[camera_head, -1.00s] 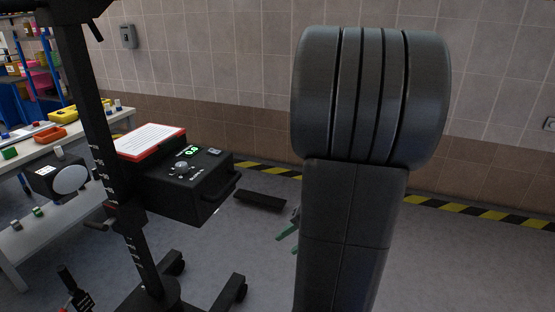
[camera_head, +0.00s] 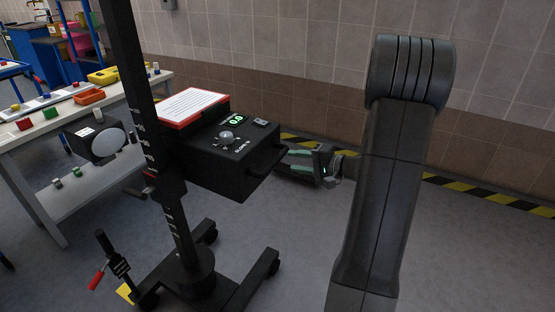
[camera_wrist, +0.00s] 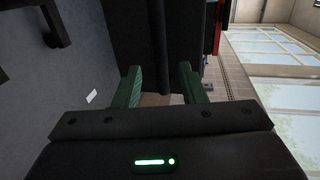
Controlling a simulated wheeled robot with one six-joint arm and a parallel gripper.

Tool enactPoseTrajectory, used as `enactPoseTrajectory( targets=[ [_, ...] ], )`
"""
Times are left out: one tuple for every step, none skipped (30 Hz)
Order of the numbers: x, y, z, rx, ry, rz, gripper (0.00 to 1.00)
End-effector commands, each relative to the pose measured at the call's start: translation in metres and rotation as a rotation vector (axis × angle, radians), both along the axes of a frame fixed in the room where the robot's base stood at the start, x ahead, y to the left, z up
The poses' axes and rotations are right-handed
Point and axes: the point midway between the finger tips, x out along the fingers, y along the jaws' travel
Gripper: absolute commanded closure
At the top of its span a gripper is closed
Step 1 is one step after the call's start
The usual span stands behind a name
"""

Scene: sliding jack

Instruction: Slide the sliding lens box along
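The lens box (camera_head: 225,155), a black box with a green-lit display, a knob and a bar handle (camera_head: 268,160) on its right side, sits on a black upright post (camera_head: 165,150). My gripper (camera_head: 286,163) is just right of the handle, its green fingers pointing left towards it. In the wrist view my gripper (camera_wrist: 159,70) is open, its two fingers well apart. The dark handle bar (camera_wrist: 160,40) runs down between them with gaps at both sides. The box's dark face (camera_wrist: 110,35) fills the top of that view. Whether the fingertips reach past the bar is unclear.
The post stands on a wheeled base (camera_head: 195,285) with a red-ended lever (camera_head: 97,276). A black unit with a pale round disc (camera_head: 110,142) is left of the post. A workbench (camera_head: 50,125) with coloured parts is at left. Open floor lies at right before the tiled wall.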

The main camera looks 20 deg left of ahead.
Motion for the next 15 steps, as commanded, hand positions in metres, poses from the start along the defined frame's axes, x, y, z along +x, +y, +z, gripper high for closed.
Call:
enactPoseTrajectory(
  targets=[
    [0.0,0.013,-0.003,0.001,0.001,0.005,0.63],
    [0.0,0.019,-0.004,-0.001,0.001,0.004,0.63],
    [0.001,0.027,-0.006,0.0,0.001,0.005,0.63],
    [0.002,0.032,-0.007,0.0,0.001,0.004,0.63],
    [0.002,0.037,-0.008,0.0,0.001,0.004,0.63],
    [0.003,0.044,-0.009,-0.001,0.001,0.004,0.63],
    [0.003,0.048,-0.01,-0.001,0.001,0.004,0.63],
    [0.003,0.052,-0.011,-0.001,0.001,0.003,0.63],
    [0.004,0.057,-0.012,-0.001,0.001,0.002,0.63],
    [0.004,0.059,-0.013,-0.001,0.001,0.001,0.63],
    [0.005,0.062,-0.013,0.0,0.0,0.002,0.63],
    [0.005,0.065,-0.014,-0.001,0.0,0.002,0.63],
    [0.005,0.067,-0.014,-0.001,0.0,0.002,0.63],
    [0.005,0.068,-0.014,-0.001,0.0,0.001,0.63],
    [0.005,0.069,-0.014,-0.001,0.0,0.001,0.63]
  ],
)
